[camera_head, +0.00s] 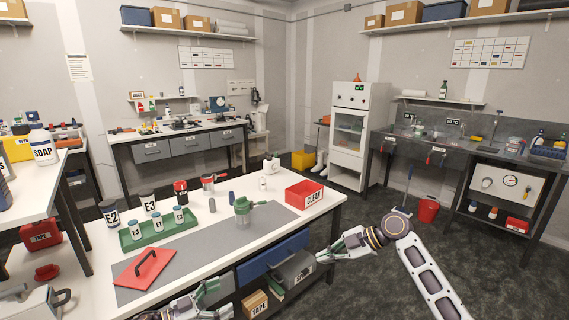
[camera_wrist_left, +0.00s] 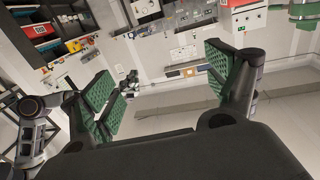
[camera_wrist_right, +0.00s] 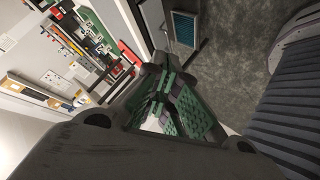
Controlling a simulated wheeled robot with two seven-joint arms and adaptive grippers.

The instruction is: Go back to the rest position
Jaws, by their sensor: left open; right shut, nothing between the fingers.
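My left gripper (camera_head: 205,296) is low at the bottom of the head view, in front of the bench's near edge. In the left wrist view its two green-padded fingers (camera_wrist_left: 160,88) stand wide apart with nothing between them. My right gripper (camera_head: 338,249) is right of the bench, beside its near right corner and below the top. In the right wrist view its green fingers (camera_wrist_right: 172,108) are together and hold nothing. The white bench (camera_head: 325,212) carries the task items and neither gripper touches them in view.
Open dark floor (camera_head: 375,208) lies to the right.

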